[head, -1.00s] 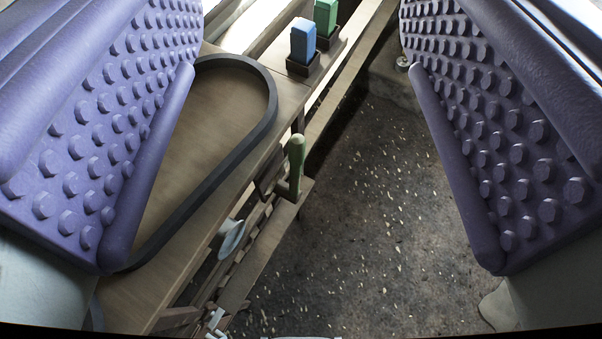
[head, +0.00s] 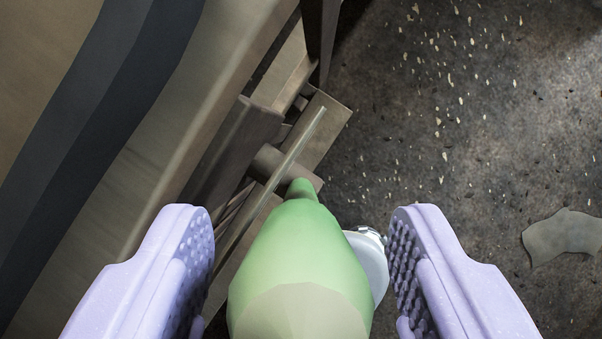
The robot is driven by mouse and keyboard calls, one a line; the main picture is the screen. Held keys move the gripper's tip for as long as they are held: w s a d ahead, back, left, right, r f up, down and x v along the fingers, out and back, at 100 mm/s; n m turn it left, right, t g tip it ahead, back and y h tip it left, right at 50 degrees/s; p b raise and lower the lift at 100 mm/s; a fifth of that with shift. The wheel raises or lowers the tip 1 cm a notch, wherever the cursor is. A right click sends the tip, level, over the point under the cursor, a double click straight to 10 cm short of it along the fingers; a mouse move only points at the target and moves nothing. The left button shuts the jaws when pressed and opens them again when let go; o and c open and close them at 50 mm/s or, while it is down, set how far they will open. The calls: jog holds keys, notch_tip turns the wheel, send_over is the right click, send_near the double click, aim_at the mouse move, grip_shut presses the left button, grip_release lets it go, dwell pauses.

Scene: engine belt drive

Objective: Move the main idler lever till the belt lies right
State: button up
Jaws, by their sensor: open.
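The green lever handle (head: 298,265) fills the lower middle of the head view, seen from close by, with its narrow end toward a brown wooden pivot (head: 285,165). I take it to be the main idler lever. My gripper (head: 300,235) is open, with one purple studded finger on each side of the handle. A gap shows on both sides, so neither finger visibly touches it. The dark belt (head: 105,115) runs as a broad band along the wooden top at the left. Only part of it shows, so its full lie is hidden.
The wooden table edge (head: 205,110) runs diagonally left of the lever, with a dark post (head: 320,35) at the top. A pale rounded piece (head: 370,265) sits right of the handle, near the right finger.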

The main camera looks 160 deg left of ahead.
jog(key=shift+x, duration=1.2)
grip_shut()
jog(key=s+a+b, duration=0.1)
jog(key=b, duration=0.2)
jog(key=s+a+t+h+b, duration=0.1)
jog(key=b, duration=0.3)
jog(key=shift+s+a+f+t, duration=0.1)
jog(key=shift+s+f+t, duration=0.2)
jog(key=shift+s, duration=0.1)
jog(key=shift+s+a+r+b, duration=0.15)
jog(key=shift+s+r+b, duration=0.05)
jog(key=shift+b, duration=0.15)
jog(key=shift+s+r, duration=0.1)
jog(key=shift+r, duration=0.15)
grip_release()
